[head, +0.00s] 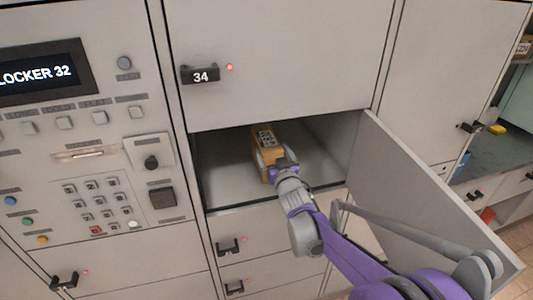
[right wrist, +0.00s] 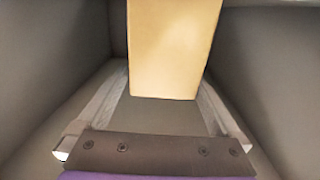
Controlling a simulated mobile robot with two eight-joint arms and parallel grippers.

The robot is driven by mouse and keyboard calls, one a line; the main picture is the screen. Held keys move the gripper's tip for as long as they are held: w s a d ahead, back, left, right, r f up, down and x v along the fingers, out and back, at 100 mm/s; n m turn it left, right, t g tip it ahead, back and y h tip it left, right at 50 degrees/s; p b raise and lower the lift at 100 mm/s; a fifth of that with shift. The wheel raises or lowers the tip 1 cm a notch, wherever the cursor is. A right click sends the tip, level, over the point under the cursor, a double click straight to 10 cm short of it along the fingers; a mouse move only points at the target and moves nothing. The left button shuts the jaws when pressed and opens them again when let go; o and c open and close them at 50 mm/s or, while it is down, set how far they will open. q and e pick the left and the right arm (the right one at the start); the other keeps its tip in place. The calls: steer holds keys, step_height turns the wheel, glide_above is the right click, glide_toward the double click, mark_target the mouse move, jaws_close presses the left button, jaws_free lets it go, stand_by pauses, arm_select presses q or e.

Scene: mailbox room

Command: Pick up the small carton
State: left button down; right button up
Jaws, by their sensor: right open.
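The small carton (head: 264,138) is a tan box with a dark-printed label on top. It stands inside the open locker compartment below locker 34. My right gripper (head: 268,160) is in the compartment at the carton's near side, and its wrist hides part of the carton in the head view. In the right wrist view the carton (right wrist: 172,50) fills the upper middle, between the two spread fingers of my open right gripper (right wrist: 165,85). I cannot tell whether the fingers touch it. My left gripper is not in view.
The compartment's door (head: 430,205) hangs open to the right, with my right arm passing beside it. The closed locker 34 (head: 285,60) is above and more closed lockers are below. A keypad panel (head: 100,205) is at left. The compartment floor (head: 225,185) around the carton is clear.

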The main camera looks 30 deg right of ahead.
mark_target(267, 141)
steer(key=x, duration=0.2)
steer(key=p+x, duration=0.1)
steer(key=x, duration=0.2)
steer(key=shift+w+a+r, duration=0.1)
steer(key=shift+w+r, duration=0.1)
steer(key=shift+w, duration=0.15)
steer(key=shift+s, duration=0.15)
steer(key=shift+c, duration=0.6)
jaws_close()
